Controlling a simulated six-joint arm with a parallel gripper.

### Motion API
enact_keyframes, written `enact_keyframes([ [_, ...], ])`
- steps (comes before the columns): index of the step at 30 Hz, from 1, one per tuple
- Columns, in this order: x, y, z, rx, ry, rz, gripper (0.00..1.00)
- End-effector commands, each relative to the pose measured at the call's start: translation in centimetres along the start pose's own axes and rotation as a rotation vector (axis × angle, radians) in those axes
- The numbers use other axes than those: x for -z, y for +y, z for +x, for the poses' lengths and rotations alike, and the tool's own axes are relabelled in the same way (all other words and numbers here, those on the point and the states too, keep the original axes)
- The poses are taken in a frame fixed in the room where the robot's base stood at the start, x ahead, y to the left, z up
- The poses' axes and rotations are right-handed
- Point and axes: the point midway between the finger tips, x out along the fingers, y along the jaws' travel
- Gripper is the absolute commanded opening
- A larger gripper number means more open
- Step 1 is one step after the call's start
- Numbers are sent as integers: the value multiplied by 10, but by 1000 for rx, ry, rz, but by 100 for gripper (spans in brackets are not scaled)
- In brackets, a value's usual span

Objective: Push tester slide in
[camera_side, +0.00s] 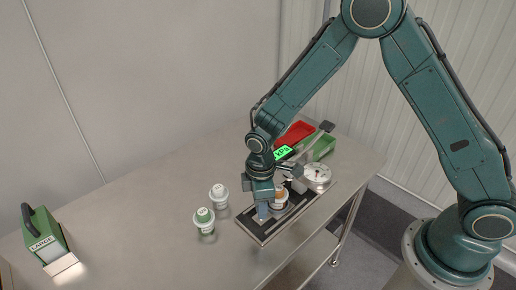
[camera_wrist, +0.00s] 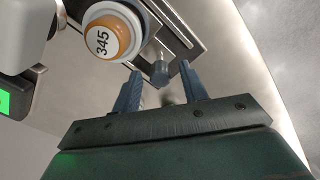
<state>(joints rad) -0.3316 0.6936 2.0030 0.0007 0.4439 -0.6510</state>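The tester is a dark base plate (camera_side: 249,229) with metal rails, near the table's front edge. Its rails also show in the wrist view (camera_wrist: 184,28). A white vial with an orange band marked 345 (camera_wrist: 112,35) stands on it; the side view shows this vial (camera_side: 280,198) just right of my gripper. A blue-grey knob (camera_wrist: 160,73) at the slide's near end lies between my fingertips, with a gap on each side. My gripper (camera_side: 262,211) points down over the slide's front part. In the wrist view its two fingers (camera_wrist: 161,72) are apart and hold nothing.
Two white vials with green marks (camera_side: 219,195) (camera_side: 204,220) stand left of the tester. A round gauge (camera_side: 317,174), a green display (camera_side: 284,153), a red tray (camera_side: 297,132) and a green tray (camera_side: 320,147) are behind. A green device (camera_side: 45,240) stands far left. The table's middle left is clear.

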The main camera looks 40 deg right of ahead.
Motion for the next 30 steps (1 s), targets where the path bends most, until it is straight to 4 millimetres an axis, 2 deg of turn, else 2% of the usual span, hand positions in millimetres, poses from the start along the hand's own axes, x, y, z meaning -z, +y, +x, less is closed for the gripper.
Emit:
enact_keyframes([
  [8,0,0,-2,1,0,0,43],
  [14,1,0,-14,-1,2,0,43],
  [20,1,0,-38,-2,4,0,43],
  [30,1,0,-92,-2,3,0,43],
])
